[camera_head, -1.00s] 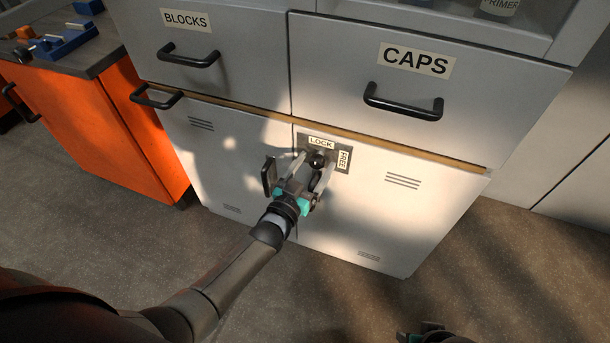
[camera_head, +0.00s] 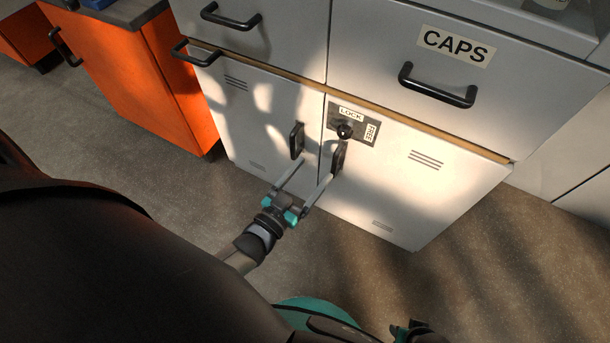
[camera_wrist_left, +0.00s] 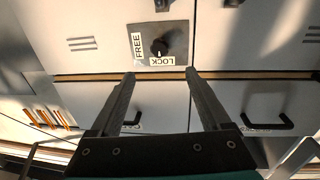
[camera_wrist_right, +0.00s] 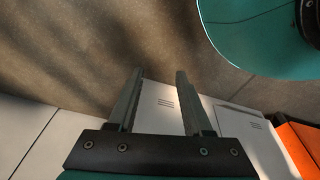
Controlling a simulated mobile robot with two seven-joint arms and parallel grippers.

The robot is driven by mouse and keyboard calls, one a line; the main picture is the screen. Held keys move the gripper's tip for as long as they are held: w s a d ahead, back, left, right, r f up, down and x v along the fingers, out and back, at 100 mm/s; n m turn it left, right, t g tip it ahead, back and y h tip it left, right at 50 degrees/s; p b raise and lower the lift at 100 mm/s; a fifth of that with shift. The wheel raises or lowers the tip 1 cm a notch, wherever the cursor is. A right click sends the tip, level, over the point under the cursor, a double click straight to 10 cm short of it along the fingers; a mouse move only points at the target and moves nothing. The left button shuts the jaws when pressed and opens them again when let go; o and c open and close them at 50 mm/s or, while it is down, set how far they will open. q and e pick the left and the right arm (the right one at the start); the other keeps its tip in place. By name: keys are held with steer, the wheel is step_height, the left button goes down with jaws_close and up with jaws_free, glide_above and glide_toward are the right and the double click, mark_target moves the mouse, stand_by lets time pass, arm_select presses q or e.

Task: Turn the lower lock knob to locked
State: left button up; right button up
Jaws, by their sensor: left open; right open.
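The lower lock knob (camera_head: 345,131) is a round black knob on a dark grey plate (camera_head: 333,123) on the lower right cabinet door. The LOCK label is above it and the FREE label to its right. In the left wrist view the knob (camera_wrist_left: 159,46) appears upside down, and a small light mark on it faces the LOCK label (camera_wrist_left: 162,61). My left gripper (camera_head: 317,168) is open and empty, apart from the knob and below it in the head view. My right gripper (camera_wrist_right: 160,73) is open and empty, facing the floor and cabinet fronts.
Two black upright handles (camera_head: 297,140) are on the lower doors, close to my left fingers. Above are drawers with black bar handles, one labelled CAPS (camera_head: 456,46). An orange cabinet (camera_head: 150,85) stands to the left. The floor in front is clear at right.

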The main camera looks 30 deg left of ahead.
arm_select(q)
steer(key=shift+s+a, duration=0.15)
steer(key=shift+s, duration=0.75)
arm_select(e)
steer(key=shift+s+d+f, duration=0.2)
steer(key=shift+s+f, duration=0.05)
steer(key=shift+f, duration=0.15)
arm_select(q)
steer(key=shift+f, duration=0.1)
